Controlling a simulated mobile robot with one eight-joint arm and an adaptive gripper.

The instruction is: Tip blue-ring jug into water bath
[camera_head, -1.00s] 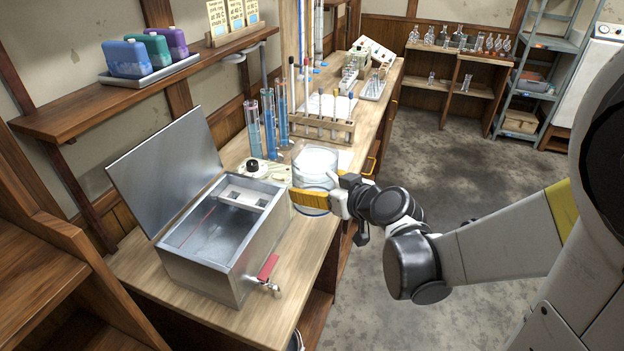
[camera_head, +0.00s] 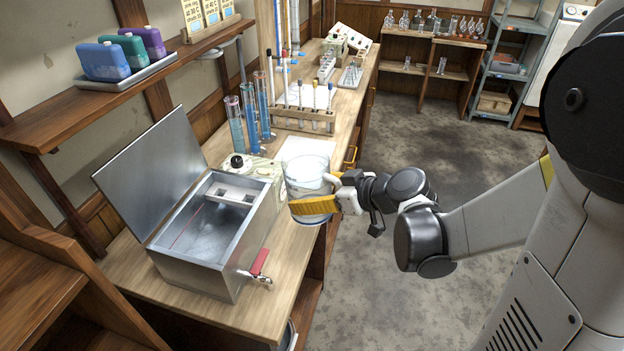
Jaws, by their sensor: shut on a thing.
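A clear jug (camera_head: 307,173) with a pale handle is held upright, or nearly so, to the right of the water bath, by the bench's front edge. My gripper (camera_head: 314,205) is shut on its lower body, with a yellow finger across the near side. The jug is apart from the bath's right wall.
Several tall cylinders with blue liquid (camera_head: 250,112) stand behind the bath. A rack of tubes (camera_head: 303,118) is farther back. A red-handled tap (camera_head: 260,262) sticks out from the bath's front right. A white sheet (camera_head: 305,147) lies behind the jug.

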